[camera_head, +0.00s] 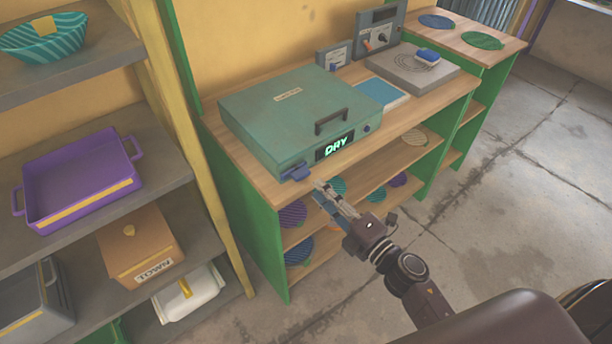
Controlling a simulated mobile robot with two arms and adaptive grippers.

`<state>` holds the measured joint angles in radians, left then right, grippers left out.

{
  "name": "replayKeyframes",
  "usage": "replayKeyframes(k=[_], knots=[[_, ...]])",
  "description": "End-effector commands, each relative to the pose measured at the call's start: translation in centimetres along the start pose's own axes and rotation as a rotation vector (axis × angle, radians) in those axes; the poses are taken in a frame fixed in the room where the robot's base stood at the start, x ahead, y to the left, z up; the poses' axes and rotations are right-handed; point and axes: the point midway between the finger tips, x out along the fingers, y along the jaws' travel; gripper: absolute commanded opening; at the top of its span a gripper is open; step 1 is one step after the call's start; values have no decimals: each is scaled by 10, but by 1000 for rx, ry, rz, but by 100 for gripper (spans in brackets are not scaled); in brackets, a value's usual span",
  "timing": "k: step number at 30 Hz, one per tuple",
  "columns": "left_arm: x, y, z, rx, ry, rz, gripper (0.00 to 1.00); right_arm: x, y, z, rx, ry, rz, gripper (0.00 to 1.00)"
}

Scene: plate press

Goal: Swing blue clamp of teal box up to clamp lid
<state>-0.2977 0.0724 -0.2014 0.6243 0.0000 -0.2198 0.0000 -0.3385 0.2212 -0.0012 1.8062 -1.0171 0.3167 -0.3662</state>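The teal box (262,109) stands on the wooden bench top with its lid down. It has a dark handle and a front display reading "DRY". The blue clamp (297,172) sticks out from the lower front edge of the box, near its left corner, and hangs low, off the lid. My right gripper (319,190) is in front of the bench, just right of and below the clamp in the picture, and looks apart from it. Its fingers point toward the clamp; the gap between them is unclear. My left gripper is not in view.
Several round plates lie on the shelves under the bench (235,141). A grey plate device (400,77) with a blue block stands right of the box. A shelf rack with a purple tray (75,190) stands at left. The floor at right is clear.

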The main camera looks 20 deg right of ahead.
Motion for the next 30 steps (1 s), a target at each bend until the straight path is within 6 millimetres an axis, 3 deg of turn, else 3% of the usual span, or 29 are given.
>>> replayKeyframes(k=[12, 24, 30], knots=[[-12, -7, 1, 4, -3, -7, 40, 58, 0, 0, 5, -2, 0, 28], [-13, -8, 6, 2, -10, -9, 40, 66, -1, 0, 6, -1, -2, 28], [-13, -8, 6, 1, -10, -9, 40, 66, -1, 0, 6, -2, -1, 8]])
